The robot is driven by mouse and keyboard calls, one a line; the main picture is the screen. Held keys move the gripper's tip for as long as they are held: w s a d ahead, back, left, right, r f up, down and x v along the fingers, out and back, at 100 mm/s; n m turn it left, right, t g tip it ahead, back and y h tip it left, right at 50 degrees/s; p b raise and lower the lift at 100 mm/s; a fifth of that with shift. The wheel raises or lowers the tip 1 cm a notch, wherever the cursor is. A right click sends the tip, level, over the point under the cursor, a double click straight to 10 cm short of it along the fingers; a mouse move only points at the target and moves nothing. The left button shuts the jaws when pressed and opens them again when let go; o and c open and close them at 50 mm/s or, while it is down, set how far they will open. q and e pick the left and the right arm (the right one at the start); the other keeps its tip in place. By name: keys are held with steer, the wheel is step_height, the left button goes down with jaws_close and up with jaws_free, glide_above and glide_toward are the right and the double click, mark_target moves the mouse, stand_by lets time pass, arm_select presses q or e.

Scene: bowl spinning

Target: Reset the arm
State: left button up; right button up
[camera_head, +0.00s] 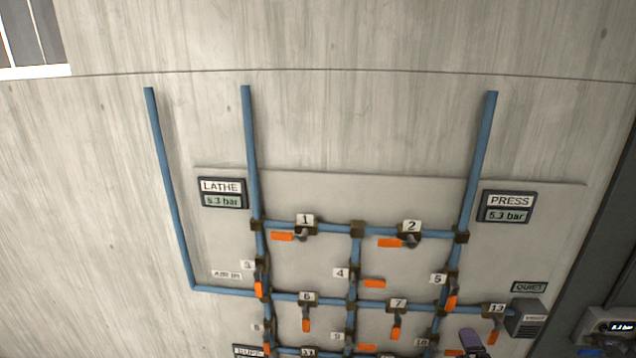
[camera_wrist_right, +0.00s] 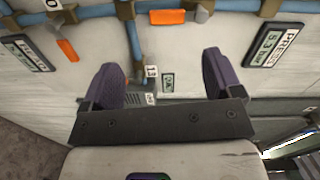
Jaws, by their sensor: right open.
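My right gripper (camera_wrist_right: 161,68) is open and empty in the right wrist view, its two purple fingers spread in front of the panel. In the head view one purple finger (camera_head: 472,341) shows at the bottom edge, just left of the valve 13 handle (camera_head: 494,335); I cannot tell whether they touch. In the wrist view an orange handle (camera_wrist_right: 67,50) is left of the fingers and another orange handle (camera_wrist_right: 167,16) is above the gap. My left gripper is not in view.
Blue pipes (camera_head: 354,262) with numbered orange-handled valves cover the wall panel (camera_head: 400,190). The LATHE display (camera_head: 222,193) and PRESS display (camera_head: 507,206) both read 5.3 bar. A grey vent box (camera_head: 527,318) is at lower right. The wall above is bare.

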steer(key=s+a+r+n+g+y+p, duration=0.25)
steer(key=s+a+n+g, duration=0.55)
steer(key=n, duration=0.8)
steer(key=s+a+f+n+g+p, duration=0.1)
steer(key=s+a+f+g+p, duration=0.1)
steer(key=s, duration=0.8)
steer(key=s+a+f+n+g+p, duration=0.1)
steer(key=s+a+n+g+p, duration=0.1)
steer(key=s, duration=0.8)
steer(key=s+a+f+n+g+p, duration=0.1)
steer(key=s+p, duration=0.4)
steer(key=s, duration=0.5)
steer(key=shift+s+a+f+g+y, duration=0.4)
steer(key=shift+a+f, duration=0.45)
steer(key=shift+a, duration=0.35)
